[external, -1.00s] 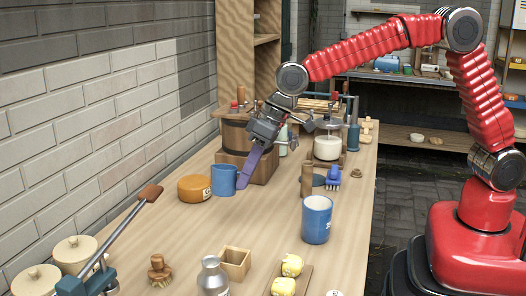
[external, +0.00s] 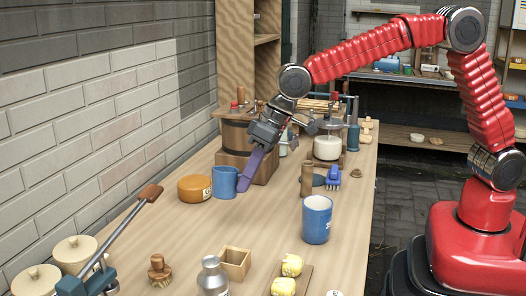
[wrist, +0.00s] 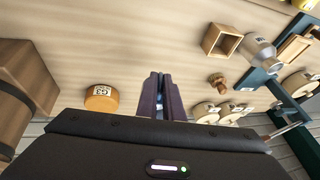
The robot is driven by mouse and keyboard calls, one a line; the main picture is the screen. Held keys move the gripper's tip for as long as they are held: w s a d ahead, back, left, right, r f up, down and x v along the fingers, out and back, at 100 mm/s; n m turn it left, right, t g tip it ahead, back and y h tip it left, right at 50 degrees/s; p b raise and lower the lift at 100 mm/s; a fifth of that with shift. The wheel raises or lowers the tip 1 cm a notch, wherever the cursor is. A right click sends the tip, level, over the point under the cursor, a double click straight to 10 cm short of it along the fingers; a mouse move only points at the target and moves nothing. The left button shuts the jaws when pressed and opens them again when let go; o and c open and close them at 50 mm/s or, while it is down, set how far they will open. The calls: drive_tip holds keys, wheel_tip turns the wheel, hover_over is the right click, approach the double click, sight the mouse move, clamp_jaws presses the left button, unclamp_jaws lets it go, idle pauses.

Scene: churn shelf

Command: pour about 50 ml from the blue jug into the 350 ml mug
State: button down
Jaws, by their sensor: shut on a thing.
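The blue jug (external: 224,183) stands upright on the bench at left of centre in the external view. My gripper (external: 243,187) points down at its right side, its purple fingers shut on the jug at the handle side and hiding much of the handle. In the wrist view my gripper (wrist: 160,82) shows the fingers close together, with only a sliver of blue between them. A blue mug (external: 316,221) with a white marking too small to read stands upright nearer the camera, apart from the gripper. The contents of both are hidden.
An orange round container (external: 194,189) sits just left of the jug. A wooden bucket (external: 236,136) on a block stands behind it. A brown bottle (external: 307,180) and blue brush (external: 333,178) are behind the mug. Bench between jug and mug is clear.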

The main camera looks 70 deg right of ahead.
drive_tip(key=s+a+f+m+g+h, duration=0.1)
drive_tip(key=s+a+m+g+h, duration=0.1)
drive_tip(key=s+a+m, duration=0.6)
drive_tip(key=s+a+f+m+g+h, duration=0.1)
drive_tip(key=s+a+m+h, duration=0.3)
drive_tip(key=s+a+m, duration=0.4)
drive_tip(key=shift+s+f+m+g, duration=0.35)
drive_tip(key=shift+s+m+g, duration=0.2)
drive_tip(key=shift+s, duration=0.75)
drive_tip(key=shift+d, duration=0.2)
drive_tip(key=d+r+y+p, duration=0.1)
drive_tip(key=d+r+y, duration=0.3)
drive_tip(key=d+y, duration=0.3)
drive_tip(key=shift+w+g, duration=0.35)
drive_tip(key=shift+w, duration=0.05)
idle(0.4)
drive_tip(key=shift+d+r+y, duration=0.2)
drive_tip(key=shift+d+y, duration=0.05)
drive_tip(key=shift+y, duration=0.05)
drive_tip(key=shift+d+r+y+p, duration=0.55)
drive_tip(key=shift+d+y+p, duration=0.1)
drive_tip(key=shift+y, duration=0.25)
